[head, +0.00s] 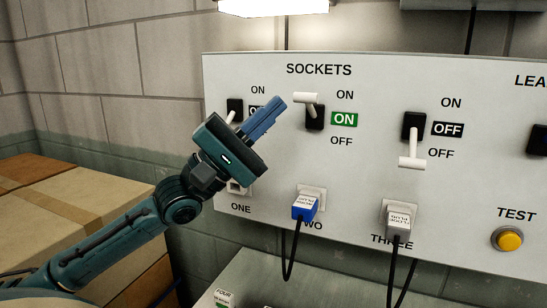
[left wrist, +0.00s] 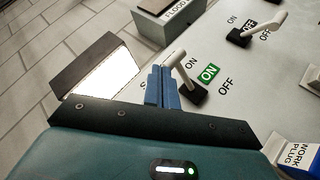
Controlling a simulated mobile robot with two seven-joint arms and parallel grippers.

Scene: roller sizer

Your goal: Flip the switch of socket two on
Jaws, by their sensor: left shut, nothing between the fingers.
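The socket two switch (head: 314,117) has a black base and a white lever tilted up toward ON. Its indicator (head: 344,119) is lit green and reads ON. The switch also shows in the left wrist view (left wrist: 194,96), with the lever beside my fingers. A blue plug (head: 304,206) sits in socket two below it. My left gripper (head: 279,101) is shut and empty, its blue fingers just left of the lever; I cannot tell whether they touch it. My right gripper is not in view.
The socket three switch (head: 413,127) is down, its indicator reading OFF, with a grey plug (head: 399,219) below. The socket one switch (head: 235,110) is partly hidden by my gripper. A yellow test button (head: 509,239) is at right. Cardboard boxes (head: 70,210) stand at left.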

